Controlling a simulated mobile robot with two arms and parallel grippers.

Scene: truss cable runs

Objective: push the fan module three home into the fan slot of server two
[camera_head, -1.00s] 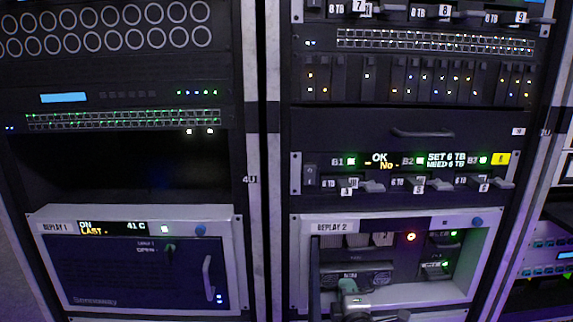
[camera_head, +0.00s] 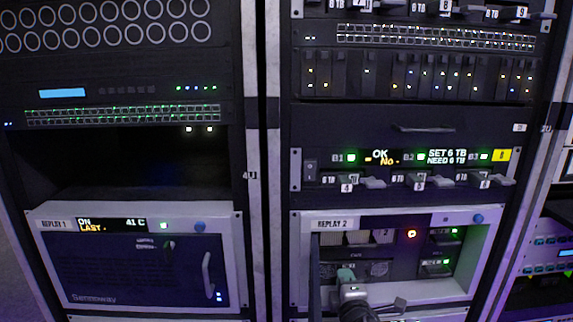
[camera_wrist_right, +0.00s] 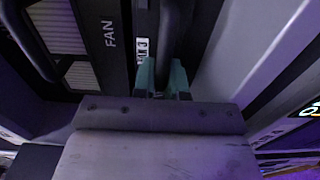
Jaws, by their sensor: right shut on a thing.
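Server two is the open light-grey case labelled REPLAY 2 (camera_head: 333,224), low in the right rack. Inside it, fan module three (camera_head: 372,268) is a dark block in the lower left of the bay. Its white FAN 3 label (camera_wrist_right: 141,50) shows in the right wrist view. My right gripper (camera_head: 347,275) is at the module's front, its teal fingertips (camera_wrist_right: 163,80) shut on the module's dark handle (camera_wrist_right: 176,30). The module's rear and the slot's inside are hidden, so I cannot tell how deep it sits. My left gripper is not in view.
An orange-ringed light (camera_head: 411,233) and green lights (camera_head: 446,264) show inside the case. The case's side wall (camera_wrist_right: 240,50) stands close right of my fingers in the wrist view. Server REPLAY 1 (camera_head: 130,270) is shut in the left rack.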

